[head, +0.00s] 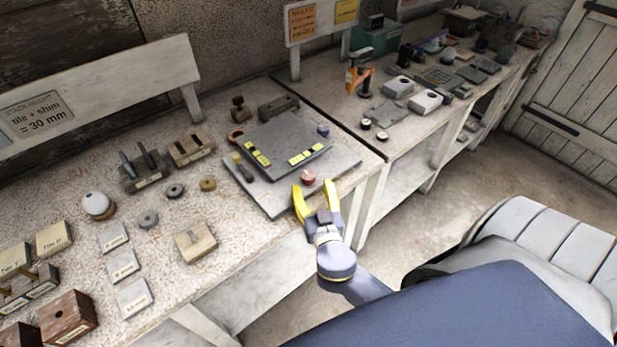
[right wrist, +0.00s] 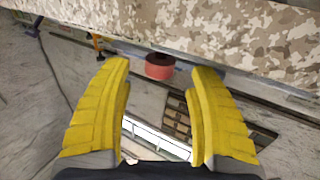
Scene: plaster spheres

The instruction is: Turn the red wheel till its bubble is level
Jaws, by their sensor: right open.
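The red wheel (head: 308,177) is at the front right corner of the grey levelling plate on the bench. It also shows in the right wrist view (right wrist: 159,67), just beyond and between the fingertips. My right gripper (head: 315,184) is open, its yellow fingers pointing at the wheel from the bench's front edge; the wheel is not gripped. Two yellow bubble vials lie on the plate (head: 283,140): one on the left (head: 256,153), one toward the front right (head: 306,154). The bubble positions are too small to tell. My left gripper is not in view.
A blue wheel (head: 323,130) is at the plate's back right, and a dark-handled tool (head: 243,168) lies on the base's left. Wooden blocks, washers and a white dome (head: 97,204) fill the bench to the left. A second bench with instruments stands at the right.

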